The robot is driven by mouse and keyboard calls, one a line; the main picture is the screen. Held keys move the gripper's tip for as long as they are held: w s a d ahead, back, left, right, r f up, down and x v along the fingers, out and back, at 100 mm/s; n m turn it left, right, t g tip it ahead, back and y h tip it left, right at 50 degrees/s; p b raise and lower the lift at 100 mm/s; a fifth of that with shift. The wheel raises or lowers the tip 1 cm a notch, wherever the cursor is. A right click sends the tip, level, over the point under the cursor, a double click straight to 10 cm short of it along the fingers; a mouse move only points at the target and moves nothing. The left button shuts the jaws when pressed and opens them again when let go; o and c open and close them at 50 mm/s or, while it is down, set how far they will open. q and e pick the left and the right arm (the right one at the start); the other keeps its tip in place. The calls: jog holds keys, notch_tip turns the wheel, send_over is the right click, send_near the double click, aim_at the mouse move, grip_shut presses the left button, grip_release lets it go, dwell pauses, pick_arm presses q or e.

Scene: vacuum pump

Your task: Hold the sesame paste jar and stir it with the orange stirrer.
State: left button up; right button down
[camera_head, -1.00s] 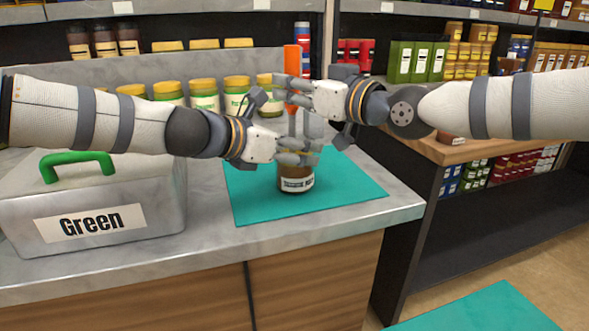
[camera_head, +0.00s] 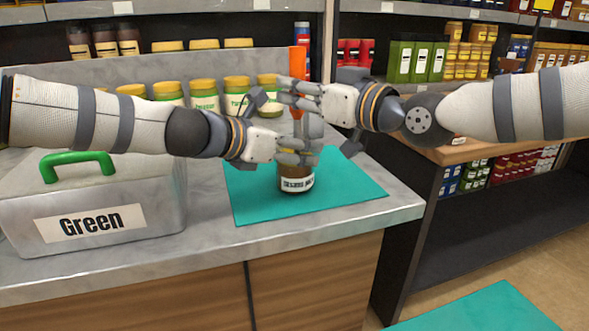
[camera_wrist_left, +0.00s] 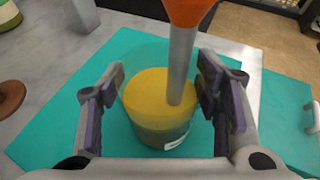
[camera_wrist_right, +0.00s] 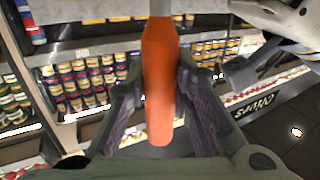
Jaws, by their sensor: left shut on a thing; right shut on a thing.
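The sesame paste jar (camera_head: 297,184) stands upright on the teal mat. It has clear upper walls, a yellow surface inside and a white label. My left gripper (camera_head: 297,153) is shut around it from the left; the left wrist view shows a finger on each side of the jar (camera_wrist_left: 150,96). The orange stirrer (camera_head: 298,62) is upright above the jar, its handle held by my right gripper (camera_head: 292,94). In the left wrist view the grey stirrer shaft (camera_wrist_left: 181,65) reaches down to the yellow surface. Its lower tip is hidden. The right wrist view shows the orange handle (camera_wrist_right: 158,85) between the fingers.
The teal mat (camera_head: 255,203) lies near the counter's right corner. A metal box labelled Green (camera_head: 110,225) with a green handle stands at the left, below my left arm. Yellow-lidded jars (camera_head: 204,97) line the back. A wooden-topped counter (camera_head: 470,152) is at the right.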

jog(key=shift+w+d, duration=0.5)
jog(key=shift+w, duration=0.4)
jog(key=shift+w+a, duration=0.25)
jog(key=shift+a, duration=0.25)
jog(key=shift+w+a, duration=0.2)
jog(key=shift+a, duration=0.25)
jog(key=shift+s+a, duration=0.25)
jog(key=shift+s, duration=0.2)
jog(key=shift+s+a, duration=0.2)
jog(key=shift+s, duration=0.25)
